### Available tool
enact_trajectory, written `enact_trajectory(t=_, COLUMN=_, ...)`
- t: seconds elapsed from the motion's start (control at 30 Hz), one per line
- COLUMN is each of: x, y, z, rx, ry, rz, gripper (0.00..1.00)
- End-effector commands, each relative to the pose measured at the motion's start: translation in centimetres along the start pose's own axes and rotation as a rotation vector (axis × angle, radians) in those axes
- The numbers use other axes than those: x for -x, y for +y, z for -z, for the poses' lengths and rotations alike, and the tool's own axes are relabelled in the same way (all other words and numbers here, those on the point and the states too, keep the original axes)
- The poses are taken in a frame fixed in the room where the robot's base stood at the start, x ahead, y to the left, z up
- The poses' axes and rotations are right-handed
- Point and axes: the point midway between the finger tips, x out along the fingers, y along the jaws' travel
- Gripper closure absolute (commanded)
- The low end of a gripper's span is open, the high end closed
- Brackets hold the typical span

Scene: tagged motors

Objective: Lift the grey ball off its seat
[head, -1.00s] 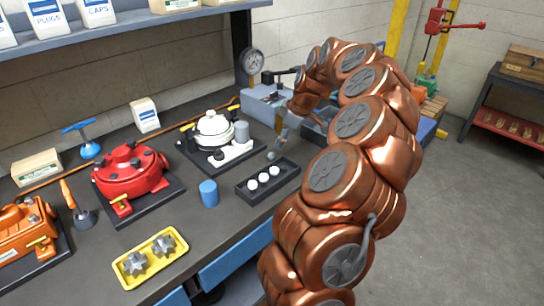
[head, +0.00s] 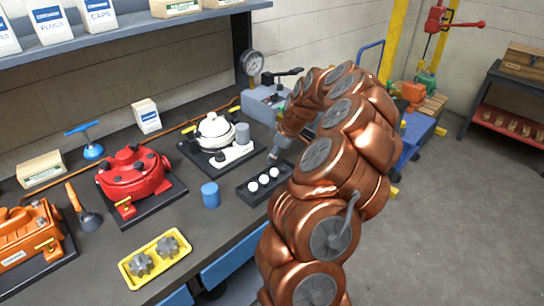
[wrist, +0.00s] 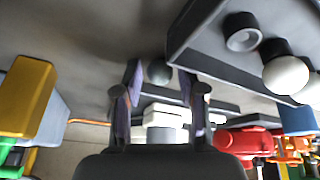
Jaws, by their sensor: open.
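The grey ball (wrist: 159,71) shows in the wrist view just outside a corner of the dark tray (wrist: 205,62), with no seat visible under it. My gripper (wrist: 160,92) is open, and the ball appears between its two fingertips, with no clear contact. How far the ball lies beyond the tips is hard to tell. In the head view my gripper (head: 274,155) is low at the far end of the tray (head: 250,196), and the ball cannot be made out clearly there. An empty round seat (wrist: 243,38) shows in the tray.
Three white balls (head: 264,180) sit in the tray. A blue cylinder (head: 210,194) stands left of it. A white-topped pump (head: 214,130) stands behind, a red motor (head: 133,178) further left, and a yellow tray (head: 155,258) in front. Bare bench lies between them.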

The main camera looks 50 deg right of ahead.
Motion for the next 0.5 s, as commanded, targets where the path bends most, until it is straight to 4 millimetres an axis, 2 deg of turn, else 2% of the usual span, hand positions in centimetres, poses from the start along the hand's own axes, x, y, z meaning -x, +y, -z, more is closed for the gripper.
enact_trajectory(t=0.07, x=-0.01, y=0.00, z=0.00, rx=0.000, ry=0.000, rz=0.000, gripper=0.61)
enact_trajectory(t=0.37, x=-0.01, y=-0.02, z=0.01, rx=0.000, ry=0.000, rz=0.000, gripper=0.93)
enact_trajectory(t=0.5, x=0.00, y=-0.02, z=0.01, rx=0.000, ry=0.000, rz=0.000, gripper=0.94)
